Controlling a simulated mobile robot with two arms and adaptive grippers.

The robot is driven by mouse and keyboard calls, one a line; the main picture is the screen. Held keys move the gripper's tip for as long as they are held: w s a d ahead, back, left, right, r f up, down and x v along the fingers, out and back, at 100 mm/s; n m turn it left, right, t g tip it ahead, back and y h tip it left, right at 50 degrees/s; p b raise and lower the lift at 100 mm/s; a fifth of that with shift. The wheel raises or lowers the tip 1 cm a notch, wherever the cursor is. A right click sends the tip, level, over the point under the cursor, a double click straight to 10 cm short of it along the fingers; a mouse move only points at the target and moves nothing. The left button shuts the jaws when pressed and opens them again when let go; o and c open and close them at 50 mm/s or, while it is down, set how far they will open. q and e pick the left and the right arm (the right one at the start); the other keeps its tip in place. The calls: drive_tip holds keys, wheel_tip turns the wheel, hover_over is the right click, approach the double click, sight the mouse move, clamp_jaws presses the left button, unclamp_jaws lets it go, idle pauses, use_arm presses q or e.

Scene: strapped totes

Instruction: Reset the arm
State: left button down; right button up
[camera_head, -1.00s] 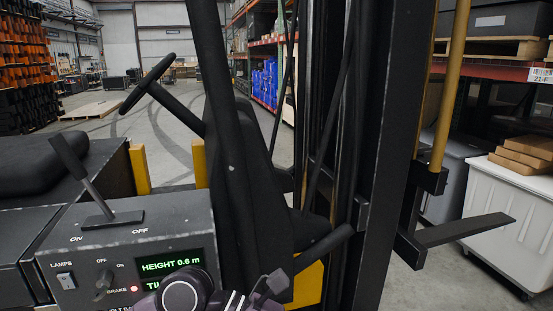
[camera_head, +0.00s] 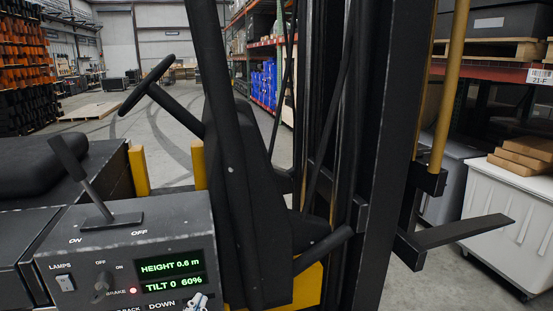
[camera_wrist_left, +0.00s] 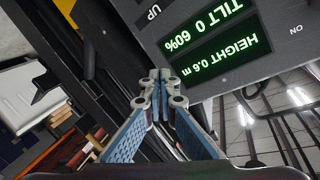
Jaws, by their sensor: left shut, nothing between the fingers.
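My left gripper (camera_head: 198,302) shows only as small fingertips at the bottom edge of the head view, in front of the lower part of the control panel (camera_head: 130,235). In the left wrist view the left gripper (camera_wrist_left: 160,78) has its fingers together, with nothing between them. It is close to the panel (camera_wrist_left: 285,20), whose display (camera_wrist_left: 220,45) reads "HEIGHT 0.6 m" and "TILT 0 60%". My right gripper is not in view.
A lever (camera_head: 85,180) stands on the panel top, left of the seat (camera_head: 250,200) and steering wheel (camera_head: 148,84). The dark mast (camera_head: 385,150) and a fork (camera_head: 465,230) are on the right. A white tote (camera_head: 510,225) stands beyond the fork.

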use_arm(q)
drive_tip(key=s+a+f+n+g+y, duration=0.1)
drive_tip(key=s+a+f+n+g, duration=0.25)
drive_tip(key=s+f+g, duration=0.7)
drive_tip(key=s+f+n+g, duration=0.2)
drive_tip(key=s+f+g, duration=0.1)
drive_tip(key=s+f, duration=1.15)
wheel_tip(320, 180, down, 23)
drive_tip(key=s, duration=0.2)
drive_tip(key=s+a+f+g, duration=0.1)
drive_tip(key=s+a+f, duration=0.1)
drive_tip(key=s+f, duration=0.6)
drive_tip(key=s+a+f+m, duration=0.1)
drive_tip(key=s+f, duration=0.8)
drive_tip(key=shift+s+a+f+g, duration=0.3)
drive_tip(key=shift+a+f+g, duration=0.05)
